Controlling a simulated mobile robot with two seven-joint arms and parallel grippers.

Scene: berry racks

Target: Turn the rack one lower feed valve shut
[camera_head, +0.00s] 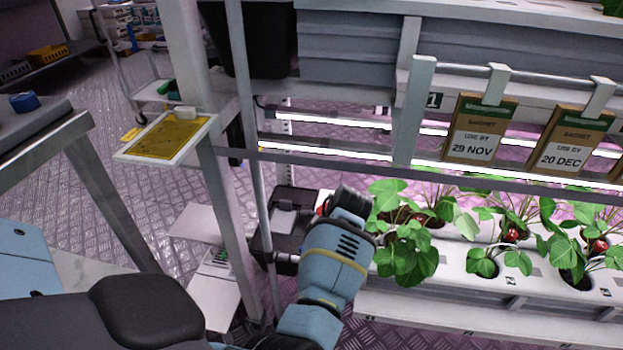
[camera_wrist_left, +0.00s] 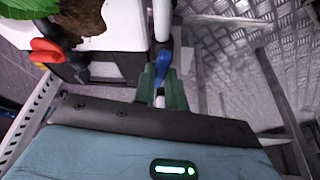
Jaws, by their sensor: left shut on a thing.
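My left gripper (camera_wrist_left: 161,88) has its green fingers closed around a small blue valve handle (camera_wrist_left: 163,63) on a thin upright pipe (camera_wrist_left: 162,20), in the left wrist view. The handle lies roughly in line with the pipe. A red-orange valve handle (camera_wrist_left: 47,50) sits apart to the left, on a dark fitting near the white planting channel. In the head view my left arm reaches down to the end of rack one; its wrist hides the fingers and the blue handle. A bit of red (camera_head: 323,206) shows beside the wrist. My right gripper is in neither view.
Strawberry plants (camera_head: 410,255) in a white channel (camera_head: 450,262) stand close to the right of my wrist. Rack posts (camera_head: 250,130) rise on the left. A yellow sticky card (camera_head: 172,135) on a white tray juts out there. Sachets (camera_head: 480,130) hang above the plants.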

